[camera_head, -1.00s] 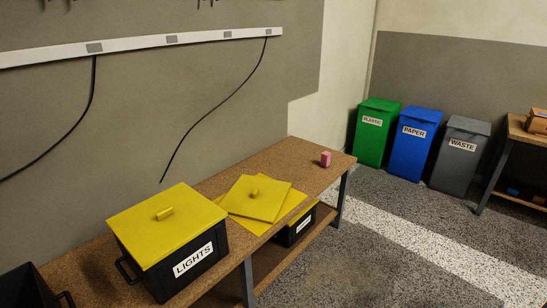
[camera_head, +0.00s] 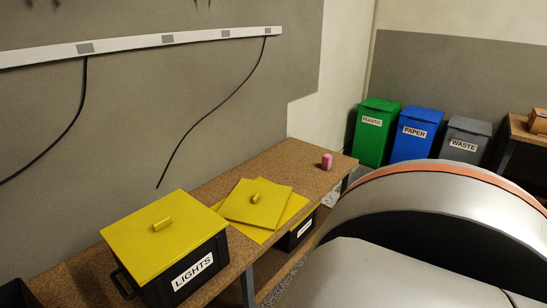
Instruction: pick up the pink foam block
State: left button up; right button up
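The pink foam block (camera_head: 327,161) stands on the wooden workbench (camera_head: 290,160), close to its far right end. Nothing touches it. Neither of my grippers is in view. A large white and dark rounded shape with an orange stripe, which looks like part of my own arm, fills the lower right of the head view. It is in front of the bench's right side, apart from the block in the picture.
A black box with a yellow lid marked LIGHTS (camera_head: 165,240) stands on the bench. Loose yellow lids (camera_head: 258,204) lie beyond it. Green (camera_head: 376,133), blue (camera_head: 416,134) and grey (camera_head: 466,140) bins stand behind. The bench around the block is clear.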

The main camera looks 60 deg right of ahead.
aim_at(327, 159)
jog(key=l, duration=0.95)
jog(key=l+z, duration=0.2)
jog(key=l, duration=1.25)
jog(key=l+z, duration=0.25)
jog(key=l, duration=1.15)
jog(key=i, duration=0.05)
